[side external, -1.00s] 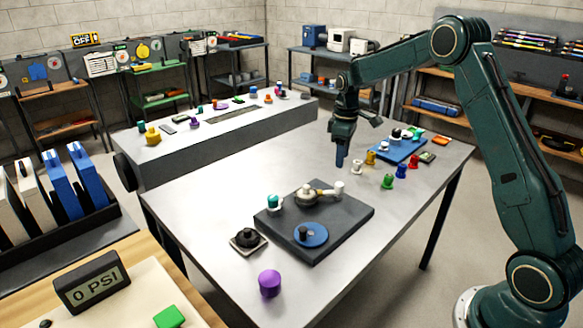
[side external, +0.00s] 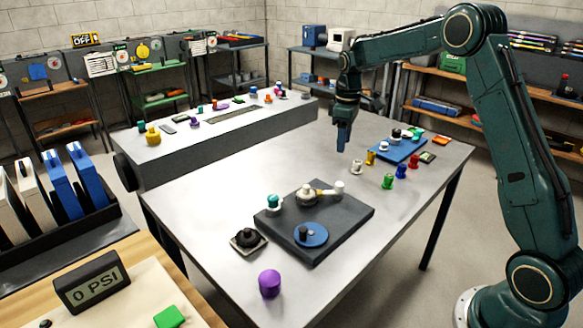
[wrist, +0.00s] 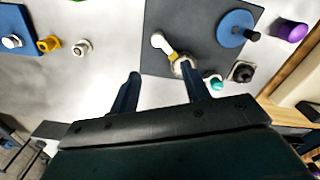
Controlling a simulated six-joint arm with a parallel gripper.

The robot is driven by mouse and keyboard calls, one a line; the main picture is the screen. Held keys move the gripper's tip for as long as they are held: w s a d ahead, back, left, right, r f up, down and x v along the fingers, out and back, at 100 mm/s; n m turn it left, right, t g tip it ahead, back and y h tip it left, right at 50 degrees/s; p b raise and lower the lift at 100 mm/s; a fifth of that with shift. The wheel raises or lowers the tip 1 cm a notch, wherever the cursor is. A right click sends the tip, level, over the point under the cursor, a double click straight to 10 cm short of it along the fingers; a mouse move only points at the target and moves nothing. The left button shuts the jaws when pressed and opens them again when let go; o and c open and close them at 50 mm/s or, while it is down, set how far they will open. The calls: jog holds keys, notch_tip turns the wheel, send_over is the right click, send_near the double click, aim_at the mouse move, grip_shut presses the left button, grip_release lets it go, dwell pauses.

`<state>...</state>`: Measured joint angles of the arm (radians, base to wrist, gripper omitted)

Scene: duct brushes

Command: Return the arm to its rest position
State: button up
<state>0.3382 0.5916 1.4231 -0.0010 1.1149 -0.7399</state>
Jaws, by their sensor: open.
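My gripper (side external: 343,138) hangs above the far part of the grey table (side external: 200,190), fingers pointing down. In the wrist view my gripper (wrist: 163,88) shows its two blue fingers spread apart with nothing between them. The dark square board (side external: 335,235) lies nearer the camera, apart from my gripper. On it are a round blue disc (side external: 313,236) with a dark knob and a metal fitting (side external: 307,194) with a pale handle. A teal-topped piece (side external: 273,202) stands at the board's left edge.
Several small coloured pieces, including a green one (side external: 388,181) and a white one (side external: 356,167), stand right of my gripper near a blue tray (side external: 412,149). A purple cylinder (side external: 270,284) stands at the near edge. A grey conveyor-like bench (side external: 235,133) runs behind. The table's middle left is clear.

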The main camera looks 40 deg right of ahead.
jog(key=s+a+r+m+t, duration=0.2)
jog(key=s+a+r+t, duration=0.1)
jog(key=s+a+r, duration=0.9)
jog(key=s+a+m+t, duration=0.1)
jog(key=s+a, duration=0.1)
jog(key=s, duration=0.8)
jog(key=s+a+f+m+t, duration=0.1)
jog(key=s+a, duration=0.2)
jog(key=s, duration=0.6)
jog(key=shift+s+a+f+m, duration=0.25)
jog(key=shift+s+m, duration=0.05)
jog(key=shift+s, duration=0.1)
